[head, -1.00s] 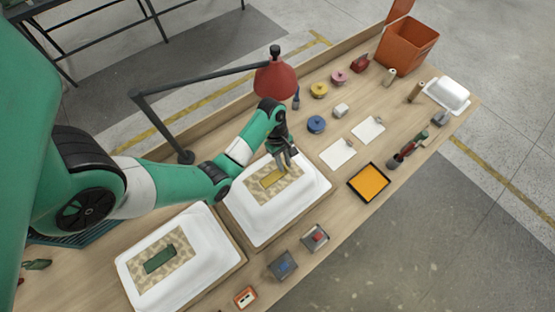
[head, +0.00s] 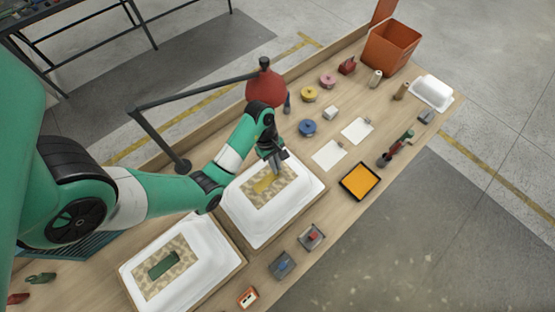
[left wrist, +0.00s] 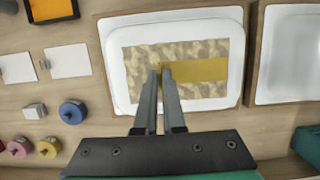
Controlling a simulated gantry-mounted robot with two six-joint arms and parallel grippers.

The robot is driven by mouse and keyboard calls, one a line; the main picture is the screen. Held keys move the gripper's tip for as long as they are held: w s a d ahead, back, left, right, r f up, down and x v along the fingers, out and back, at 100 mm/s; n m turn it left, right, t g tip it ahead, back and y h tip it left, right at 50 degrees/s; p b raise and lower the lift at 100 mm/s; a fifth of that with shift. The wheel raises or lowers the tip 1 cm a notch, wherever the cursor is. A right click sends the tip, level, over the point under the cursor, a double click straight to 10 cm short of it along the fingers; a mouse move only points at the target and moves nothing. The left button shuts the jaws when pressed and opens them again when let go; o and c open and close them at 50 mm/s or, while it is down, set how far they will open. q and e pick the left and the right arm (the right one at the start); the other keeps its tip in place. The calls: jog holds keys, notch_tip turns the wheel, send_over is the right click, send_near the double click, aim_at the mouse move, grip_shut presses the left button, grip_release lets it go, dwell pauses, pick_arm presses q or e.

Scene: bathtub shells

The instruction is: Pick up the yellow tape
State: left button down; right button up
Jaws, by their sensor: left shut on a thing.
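The yellow tape (head: 264,184) is a flat strip at the camouflage-patterned patch (head: 285,182) on the middle white bathtub shell (head: 300,205). My left gripper (head: 275,164) is shut on the tape's near end, above the patch. In the left wrist view, the fingertips (left wrist: 161,69) pinch the left end of the tape (left wrist: 200,70), which extends right over the patch. I cannot tell how far the tape is clear of the patch. My right gripper is not in view.
A second white shell (head: 215,270) with a green strip (head: 163,264) stands at front left. A red lamp (head: 265,88) rises behind the left gripper. Yellow (head: 309,94), pink (head: 327,81) and blue (head: 307,128) rolls stand at the back. An orange-filled tray (head: 360,181) lies to the right.

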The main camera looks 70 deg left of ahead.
pick_arm(q)
jog(key=d+r+p, duration=0.1)
jog(key=s+d+r+p, duration=0.1)
jog(key=r, duration=0.1)
jog(key=s+d+r+p, duration=0.1)
jog(key=r+p, duration=0.1)
jog(key=shift+s+d+r, duration=0.2)
jog(key=s+d+r+p, duration=0.2)
jog(key=s+d, duration=0.2)
jog(key=d, duration=0.2)
jog(key=shift+s+d, duration=0.2)
jog(key=shift+d, duration=0.05)
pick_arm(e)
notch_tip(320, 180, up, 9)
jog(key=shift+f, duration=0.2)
pick_arm(q)
jog(key=shift+w+a, duration=0.1)
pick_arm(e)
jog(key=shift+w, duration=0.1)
